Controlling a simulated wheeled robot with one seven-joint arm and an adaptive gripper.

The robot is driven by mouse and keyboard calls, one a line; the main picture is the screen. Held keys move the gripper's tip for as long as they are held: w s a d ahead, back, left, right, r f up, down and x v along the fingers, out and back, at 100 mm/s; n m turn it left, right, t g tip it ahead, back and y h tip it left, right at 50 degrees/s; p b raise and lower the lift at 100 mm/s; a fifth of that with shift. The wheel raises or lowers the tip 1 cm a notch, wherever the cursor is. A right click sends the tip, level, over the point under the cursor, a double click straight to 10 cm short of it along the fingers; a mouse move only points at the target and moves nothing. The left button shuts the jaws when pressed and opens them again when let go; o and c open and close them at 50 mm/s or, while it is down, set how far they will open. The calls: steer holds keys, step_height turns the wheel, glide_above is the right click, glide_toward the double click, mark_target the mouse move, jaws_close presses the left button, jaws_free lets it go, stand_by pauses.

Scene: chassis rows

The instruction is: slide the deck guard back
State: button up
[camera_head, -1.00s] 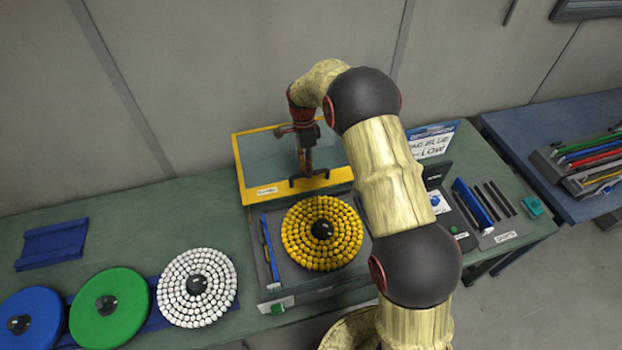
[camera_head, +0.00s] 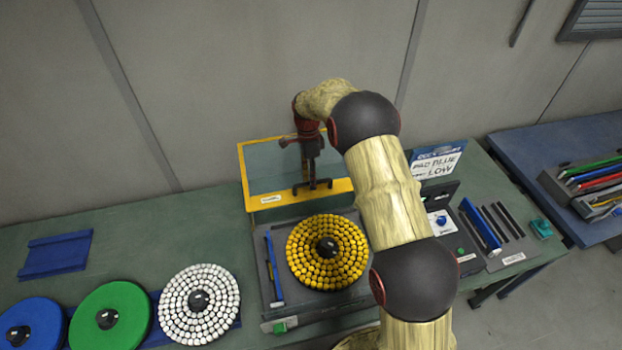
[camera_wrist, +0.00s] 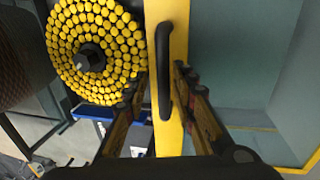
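The deck guard (camera_head: 262,202) is a clear panel in a yellow frame behind the yellow beaded disc (camera_head: 352,255), with a gap between its front bar and the disc. Its black handle stands on the front bar and shows in the wrist view (camera_wrist: 164,75). My gripper (camera_head: 313,183) points down at the handle. In the wrist view my gripper (camera_wrist: 161,78) has its fingers apart, one on each side of the handle, with space visible between them. Whether a finger touches the handle I cannot tell.
White (camera_head: 175,303), green (camera_head: 125,305) and blue (camera_head: 40,313) discs stand to the left. A blue bracket (camera_head: 55,254) lies behind them. A sign (camera_head: 437,162) and a blue bar (camera_head: 481,228) are on the right. The wall rises behind the bench. My arm hides part of the bench's right side.

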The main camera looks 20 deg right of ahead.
steer(key=shift+o, duration=0.2)
step_height(320, 180, up, 12)
steer(key=w, duration=0.2)
steer(key=shift+w, duration=0.2)
steer(key=shift+f, duration=0.15)
stand_by(0.5)
